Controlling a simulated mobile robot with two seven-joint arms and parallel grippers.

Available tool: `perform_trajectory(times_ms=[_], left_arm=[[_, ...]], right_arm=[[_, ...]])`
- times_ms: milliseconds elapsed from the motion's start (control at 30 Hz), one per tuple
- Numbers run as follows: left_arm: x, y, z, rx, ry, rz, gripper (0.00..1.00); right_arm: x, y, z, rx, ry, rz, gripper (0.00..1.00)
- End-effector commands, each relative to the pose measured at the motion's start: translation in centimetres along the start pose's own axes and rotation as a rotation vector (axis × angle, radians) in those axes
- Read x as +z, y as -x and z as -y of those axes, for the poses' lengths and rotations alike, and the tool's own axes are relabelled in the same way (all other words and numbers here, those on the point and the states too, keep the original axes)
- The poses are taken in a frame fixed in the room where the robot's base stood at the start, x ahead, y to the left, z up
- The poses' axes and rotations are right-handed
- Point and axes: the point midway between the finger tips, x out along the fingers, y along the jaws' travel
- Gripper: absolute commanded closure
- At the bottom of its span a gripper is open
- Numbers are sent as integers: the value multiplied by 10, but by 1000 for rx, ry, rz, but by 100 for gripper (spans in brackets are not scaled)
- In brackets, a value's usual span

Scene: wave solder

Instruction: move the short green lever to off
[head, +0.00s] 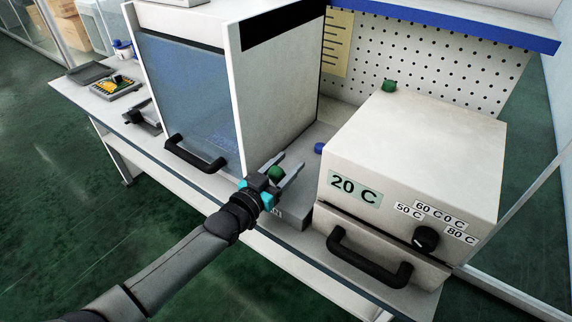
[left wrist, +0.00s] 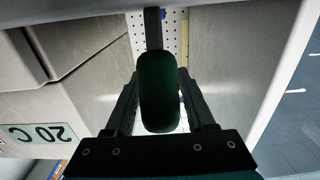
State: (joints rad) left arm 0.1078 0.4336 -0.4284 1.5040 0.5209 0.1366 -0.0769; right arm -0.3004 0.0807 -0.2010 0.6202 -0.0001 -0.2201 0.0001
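A green lever knob (head: 275,173) stands low at the front of the bench, between the glass-fronted cabinet and the white box. In the left wrist view the knob (left wrist: 158,92) is upright in the picture, on a dark stem (left wrist: 153,28). My left gripper (head: 286,170) is around this knob, one finger on each side. Its fingers look spread, with at most a narrow gap to the knob. A second green knob (head: 389,86) shows behind the white box's top; its stem is hidden. My right gripper is not in view.
The white box (head: 410,150) with a "20 C" label, black dial (head: 425,239) and black handle (head: 368,258) stands close at right. The cabinet (head: 270,90) with its handle (head: 194,155) stands at left. A blue knob (head: 319,148) is behind the gripper.

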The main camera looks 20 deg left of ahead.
Motion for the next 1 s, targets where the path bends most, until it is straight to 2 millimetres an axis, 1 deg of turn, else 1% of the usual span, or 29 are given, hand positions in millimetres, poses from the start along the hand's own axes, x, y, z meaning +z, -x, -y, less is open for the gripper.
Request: perform_trajectory(times_ms=[33, 67, 400, 467, 1000], left_arm=[[0, 0, 0, 0, 0, 0, 52], [0, 0, 0, 0, 0, 0, 56], [0, 0, 0, 0, 0, 0, 94], [0, 0, 0, 0, 0, 0, 100], [0, 0, 0, 0, -1, 1, 100]], right_arm=[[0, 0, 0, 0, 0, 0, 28], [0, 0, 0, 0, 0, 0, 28], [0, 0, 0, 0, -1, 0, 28], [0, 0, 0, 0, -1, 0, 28], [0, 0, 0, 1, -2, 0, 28]])
